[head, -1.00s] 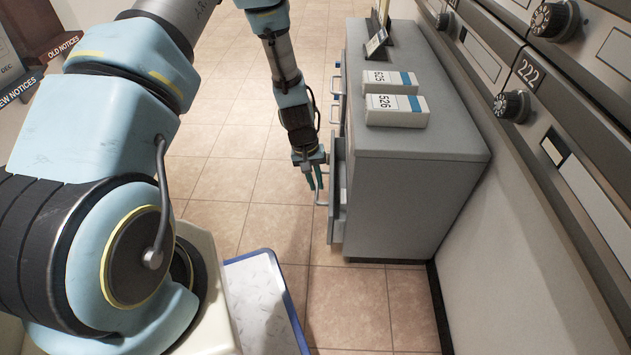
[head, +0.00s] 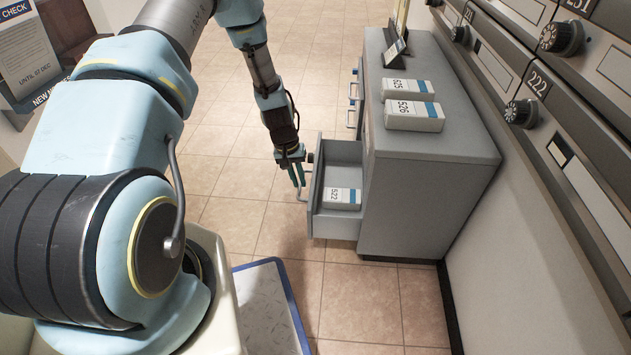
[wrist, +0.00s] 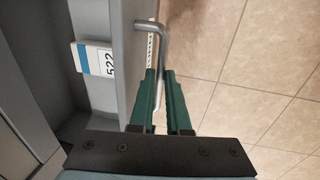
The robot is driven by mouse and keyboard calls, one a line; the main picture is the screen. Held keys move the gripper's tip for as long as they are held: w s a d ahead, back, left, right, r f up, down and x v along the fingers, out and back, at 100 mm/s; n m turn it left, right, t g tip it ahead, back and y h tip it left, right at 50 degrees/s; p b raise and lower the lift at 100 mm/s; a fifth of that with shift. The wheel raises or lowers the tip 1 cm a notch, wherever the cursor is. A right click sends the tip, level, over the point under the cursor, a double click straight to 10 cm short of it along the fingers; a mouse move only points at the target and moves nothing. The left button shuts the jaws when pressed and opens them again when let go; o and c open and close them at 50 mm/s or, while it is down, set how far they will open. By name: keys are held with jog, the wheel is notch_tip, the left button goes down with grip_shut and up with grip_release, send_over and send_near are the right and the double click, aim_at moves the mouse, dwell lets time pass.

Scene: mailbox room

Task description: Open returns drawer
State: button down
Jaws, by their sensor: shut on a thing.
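The grey drawer (head: 334,225) stands pulled well out from the left side of the grey cabinet (head: 425,190). A white and blue box marked 522 (head: 341,197) lies inside it and also shows in the wrist view (wrist: 97,60). My gripper (head: 298,185) is at the drawer's front. In the wrist view its green fingers (wrist: 164,88) are closed around the metal bar handle (wrist: 152,27). The drawer's label is not readable from here.
Boxes marked 525 (head: 408,87) and 526 (head: 414,115) lie on the cabinet top near a small stand (head: 395,50). Numbered mailboxes with dark knobs (head: 520,112) line the right wall. The tiled floor (head: 225,180) left of the drawer is clear.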

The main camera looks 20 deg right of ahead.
jog(key=w+a+p, duration=0.1)
jog(key=w+a, duration=0.2)
jog(key=a, duration=0.3)
jog(key=shift+a, duration=0.3)
jog(key=c, duration=0.9)
grip_release()
jog(key=r+p, duration=0.1)
jog(key=r, duration=0.2)
jog(key=a+r+p, duration=0.1)
jog(key=r, duration=0.3)
jog(key=w+r+p, duration=0.1)
jog(key=r, duration=0.2)
jog(key=shift+a+r, duration=0.3)
jog(key=shift+a, duration=0.1)
